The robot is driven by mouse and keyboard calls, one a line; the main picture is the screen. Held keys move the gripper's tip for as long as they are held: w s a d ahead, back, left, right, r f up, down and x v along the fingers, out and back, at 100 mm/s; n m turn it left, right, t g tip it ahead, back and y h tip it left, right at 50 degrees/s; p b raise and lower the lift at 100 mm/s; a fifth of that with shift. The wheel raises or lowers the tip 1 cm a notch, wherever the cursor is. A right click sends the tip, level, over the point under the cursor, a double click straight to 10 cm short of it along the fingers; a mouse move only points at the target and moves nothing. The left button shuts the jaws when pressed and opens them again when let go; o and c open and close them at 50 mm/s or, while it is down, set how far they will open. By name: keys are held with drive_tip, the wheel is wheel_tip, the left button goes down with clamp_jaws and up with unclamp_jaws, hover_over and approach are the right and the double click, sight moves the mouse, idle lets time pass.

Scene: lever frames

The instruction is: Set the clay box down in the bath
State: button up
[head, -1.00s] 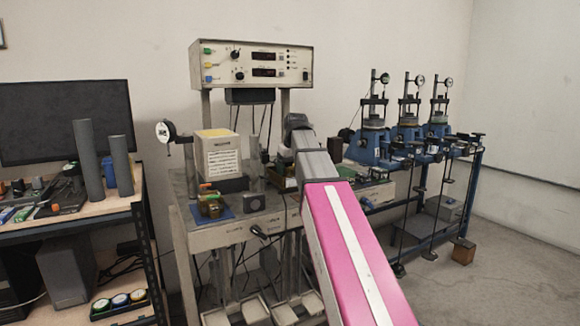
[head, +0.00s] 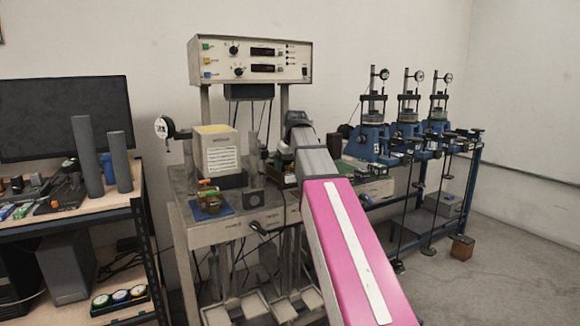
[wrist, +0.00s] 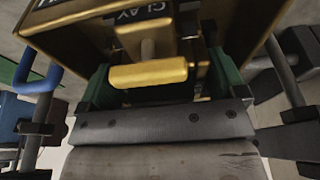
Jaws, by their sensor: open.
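A block with a dark label reading CLAY (wrist: 146,12) shows at the top of the wrist view. I take it for the clay box. A brass-coloured bar handle (wrist: 148,73) sticks out from it towards me. My gripper (wrist: 162,80) is open, with a green finger on either side of the handle and gaps at both ends. Brass-brown walls (wrist: 62,38) surround the label on both sides. I cannot tell whether they belong to the box or the bath. In the head view my pink and grey arm hides this spot and my gripper.
A cream control unit (head: 250,60) stands above the grey machine bench (head: 225,232). A cream block (head: 217,152) and a dial gauge (head: 166,128) are left of my arm. Blue presses (head: 406,138) stand to the right. In the wrist view a blue curved handle (wrist: 38,80) is close on the left.

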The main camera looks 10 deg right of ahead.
drive_tip(key=shift+s+a, duration=0.15)
drive_tip(key=v, duration=1)
drive_tip(key=shift+r, duration=0.15)
drive_tip(key=shift+d+r, duration=0.2)
drive_tip(key=shift+s, duration=0.15)
